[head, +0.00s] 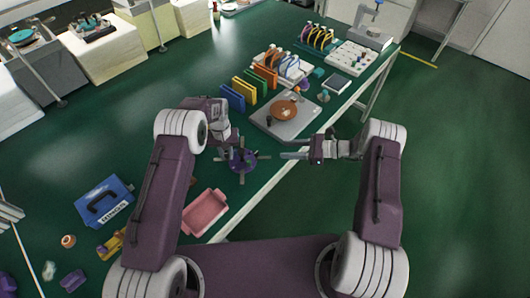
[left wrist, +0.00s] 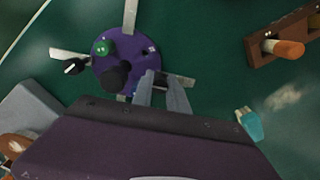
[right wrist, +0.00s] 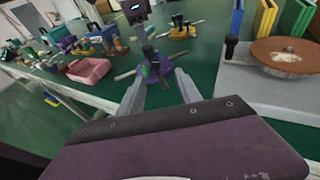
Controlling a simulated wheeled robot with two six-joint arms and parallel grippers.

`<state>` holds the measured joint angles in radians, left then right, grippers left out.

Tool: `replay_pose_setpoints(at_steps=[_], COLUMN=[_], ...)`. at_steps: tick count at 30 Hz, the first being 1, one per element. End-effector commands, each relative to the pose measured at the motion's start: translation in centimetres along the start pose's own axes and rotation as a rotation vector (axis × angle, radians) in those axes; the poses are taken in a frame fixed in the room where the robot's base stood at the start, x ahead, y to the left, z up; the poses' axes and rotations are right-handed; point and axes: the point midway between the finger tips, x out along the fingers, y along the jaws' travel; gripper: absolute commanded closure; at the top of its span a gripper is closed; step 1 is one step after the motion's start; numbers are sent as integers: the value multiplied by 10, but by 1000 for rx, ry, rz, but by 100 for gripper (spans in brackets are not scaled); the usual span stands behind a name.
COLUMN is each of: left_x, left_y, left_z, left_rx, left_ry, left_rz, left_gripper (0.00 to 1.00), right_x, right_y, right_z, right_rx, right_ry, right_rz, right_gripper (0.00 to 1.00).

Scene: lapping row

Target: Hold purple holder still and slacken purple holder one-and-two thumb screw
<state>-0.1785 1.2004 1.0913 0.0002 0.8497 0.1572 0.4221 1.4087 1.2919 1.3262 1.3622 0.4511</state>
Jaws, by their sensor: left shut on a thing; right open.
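The purple holder (head: 238,161) is a round disc with flat metal arms sticking out, on the green table. In the left wrist view the disc (left wrist: 137,58) carries a green knob (left wrist: 102,47) and a large black knob (left wrist: 116,76); a small black knob (left wrist: 74,67) is on one metal arm. I cannot tell which is the one-and-two thumb screw. My left gripper (left wrist: 160,76) is shut on the holder at its edge.
A grey plate (head: 270,125) with a brown round disc (head: 284,110) is just beyond the holder. Coloured upright books (head: 245,88) are behind it. A pink tray (head: 205,212) and a blue box (head: 103,201) lie nearer left. The table's edge runs under the right gripper.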

Motion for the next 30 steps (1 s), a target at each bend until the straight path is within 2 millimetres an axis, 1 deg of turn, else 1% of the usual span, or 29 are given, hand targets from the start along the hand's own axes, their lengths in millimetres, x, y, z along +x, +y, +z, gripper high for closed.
replay_pose_setpoints(at_steps=[1,4,8,11,14,21,24,27,30], left_x=[0,0,0,0,0,0,0,0,0], left_y=[0,0,0,0,0,0,0,0,0], left_z=[0,0,0,0,0,0,0,0,0], left_rx=[0,0,0,0,0,0,0,0,0], left_ry=[1,1,1,1,1,1,1,1,1], left_rz=[0,0,0,0,0,0,0,0,0], left_gripper=[100,100,100,100,100,100,100,100,100], right_x=[-3,-7,-9,-6,8,66,86,100,108], right_y=[3,8,12,12,12,13,13,12,12], right_z=[6,12,13,12,11,5,3,2,1], right_rx=[-3,-6,-6,-6,-6,-6,-6,-7,-5], right_ry=[32,81,102,103,102,101,101,101,101], right_rz=[1,2,4,5,8,9,8,6,4], right_gripper=[59,59,59,59,59,59,59,59,59])
